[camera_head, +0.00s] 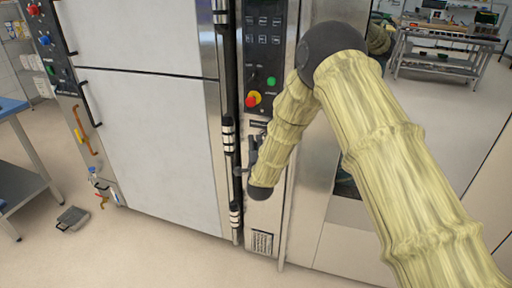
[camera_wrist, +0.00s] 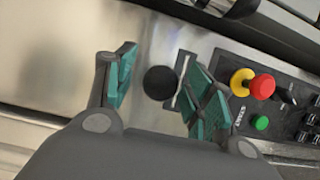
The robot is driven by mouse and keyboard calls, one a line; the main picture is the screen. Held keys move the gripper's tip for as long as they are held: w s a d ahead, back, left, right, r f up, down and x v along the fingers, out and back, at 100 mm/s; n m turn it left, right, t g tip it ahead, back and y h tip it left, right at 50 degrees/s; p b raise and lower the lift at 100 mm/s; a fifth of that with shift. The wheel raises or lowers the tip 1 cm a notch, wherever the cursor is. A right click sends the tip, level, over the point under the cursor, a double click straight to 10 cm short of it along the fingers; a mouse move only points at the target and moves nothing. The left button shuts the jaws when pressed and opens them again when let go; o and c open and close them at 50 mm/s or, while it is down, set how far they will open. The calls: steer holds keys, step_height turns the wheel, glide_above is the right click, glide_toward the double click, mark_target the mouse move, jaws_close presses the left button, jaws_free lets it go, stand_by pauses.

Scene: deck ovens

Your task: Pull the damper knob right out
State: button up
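The damper knob (camera_wrist: 159,82), a round black ball, shows in the wrist view in front of a bright metal panel. My gripper (camera_wrist: 157,65) is open, with one teal-padded finger on each side of the knob in the picture. A gap shows between the knob and the left finger; the right finger is closer to it. I cannot tell how deep the knob sits between the pads. In the head view my gripper (camera_head: 250,156) is at the narrow metal column, partly hidden by my arm, and the knob cannot be made out.
A black control panel with a red and yellow stop button (camera_wrist: 262,86) and a green button (camera_wrist: 261,123) lies close to the right finger. Large pale oven doors (camera_head: 150,140) stand at left. A work table (camera_head: 440,58) is far back right.

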steer(key=shift+w, duration=0.1)
steer(key=s, duration=1.2)
stand_by(0.4)
steer(key=s+d+f+n+g+p, duration=0.1)
steer(key=s+d+f+n+g, duration=0.35)
steer(key=s+f, duration=0.7)
steer(key=s+d+f+n+g, duration=0.4)
steer(key=s+f+n+g, duration=0.15)
steer(key=s+f, duration=0.65)
steer(key=s+d+f+n+g, duration=0.2)
steer(key=s, duration=0.7)
steer(key=s+d+f+n+g+p, duration=0.1)
steer(key=s+d+f+n+g, duration=0.1)
steer(key=s, duration=0.7)
steer(key=s+d+f+n+g, duration=0.2)
steer(key=s+d+n+g, duration=0.1)
steer(key=s, duration=0.6)
steer(key=shift+d+f+n+g, duration=0.3)
steer(key=shift+d+f+g, duration=0.15)
steer(key=shift+d, duration=0.3)
steer(key=shift+c, duration=0.5)
